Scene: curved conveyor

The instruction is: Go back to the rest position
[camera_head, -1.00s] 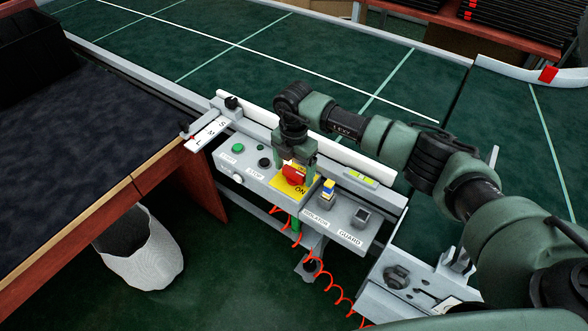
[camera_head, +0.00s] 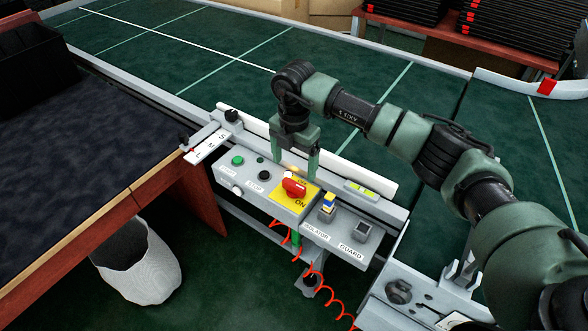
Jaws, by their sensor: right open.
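My right gripper (camera_head: 297,165) hangs from the right arm over the grey control panel (camera_head: 318,217). Its two fingers are spread and point down, with nothing between them. Just below and in front of them is the red rotary switch (camera_head: 294,187) on its yellow plate, with the word ON showing at the lower edge. The switch is apart from the fingers as far as I can see. My left gripper is not in view.
A dark table (camera_head: 75,165) stands at left, with a white bin (camera_head: 150,275) below. The green conveyor (camera_head: 200,45) runs behind.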

